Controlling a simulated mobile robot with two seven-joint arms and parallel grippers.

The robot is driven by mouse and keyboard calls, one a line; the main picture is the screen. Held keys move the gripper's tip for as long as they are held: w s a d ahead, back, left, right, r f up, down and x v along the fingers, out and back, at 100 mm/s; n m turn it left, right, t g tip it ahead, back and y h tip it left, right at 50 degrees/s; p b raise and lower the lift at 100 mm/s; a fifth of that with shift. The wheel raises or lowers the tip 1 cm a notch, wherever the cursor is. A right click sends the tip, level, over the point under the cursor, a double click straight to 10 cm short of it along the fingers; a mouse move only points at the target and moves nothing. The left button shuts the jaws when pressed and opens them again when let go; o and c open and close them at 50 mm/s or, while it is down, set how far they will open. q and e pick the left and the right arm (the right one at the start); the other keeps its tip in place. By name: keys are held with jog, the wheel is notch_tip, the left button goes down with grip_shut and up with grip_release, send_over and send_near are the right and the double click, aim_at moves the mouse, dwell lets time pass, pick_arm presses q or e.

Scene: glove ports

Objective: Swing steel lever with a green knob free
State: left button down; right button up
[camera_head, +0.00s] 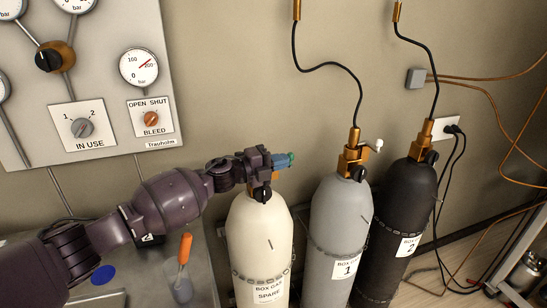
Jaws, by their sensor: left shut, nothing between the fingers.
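A small green knob (291,157) shows just past the tip of my left gripper, above the cream cylinder marked SPARE (259,250). The steel lever that bears it is mostly hidden behind or beside the gripper, so its angle is hard to tell. My left gripper (275,162) is shut and empty at the top of this cylinder, close beside the knob. I cannot tell whether they touch. A bit of the brass valve (275,176) shows under the gripper. My right gripper is not in view.
Grey cylinder 1 (340,235) with a white-knobbed lever (374,146) and black cylinder 2 (398,225) stand to the right, with hoses above. A gauge panel (105,100) is on the wall at left. An orange-handled tool (184,250) stands in a cup below my arm.

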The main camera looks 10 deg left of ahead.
pick_arm(q)
jog(key=shift+x, duration=0.85)
jog(key=v, duration=1)
jog(key=shift+s+a+b, duration=0.3)
jog(key=shift+b, duration=0.15)
